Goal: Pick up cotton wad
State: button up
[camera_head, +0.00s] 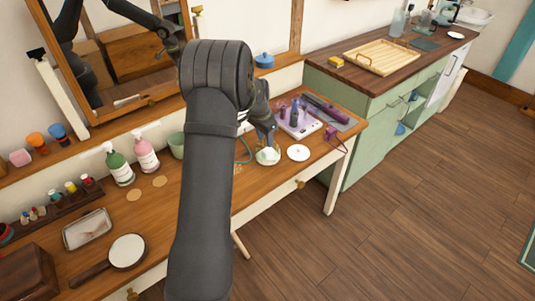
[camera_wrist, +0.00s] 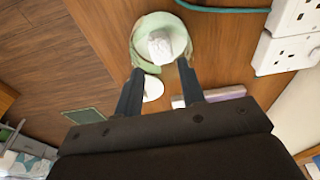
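The cotton wad (camera_wrist: 160,46) is a small white lump in a pale green round dish (camera_wrist: 143,30) in the wrist view. In the head view, the dish (camera_head: 267,160) stands on the wooden dressing table, with something white in it. My gripper (camera_wrist: 161,72) is open and empty, its two dark fingers apart at the near side of the dish. The wad shows beyond the fingertips, between their lines. In the head view, my gripper (camera_head: 269,138) is just above the dish, and my arm hides part of the table.
A white disc (camera_head: 298,152) lies right of the dish; a power strip with purple items (camera_head: 299,120) is behind it. A green cord (camera_wrist: 225,9) and white sockets (camera_wrist: 295,14) are near the dish. Bottles (camera_head: 146,158) and a green cup (camera_head: 177,146) stand left of my arm.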

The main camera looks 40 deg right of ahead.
aim_at(268, 149)
jog(key=f, duration=0.2)
jog(key=d+f, duration=0.1)
jog(key=f, duration=0.4)
jog(key=shift+w+d+f, duration=0.1)
jog(key=shift+d+f, duration=0.1)
jog(key=shift+d, duration=0.05)
jog(key=c, duration=0.6)
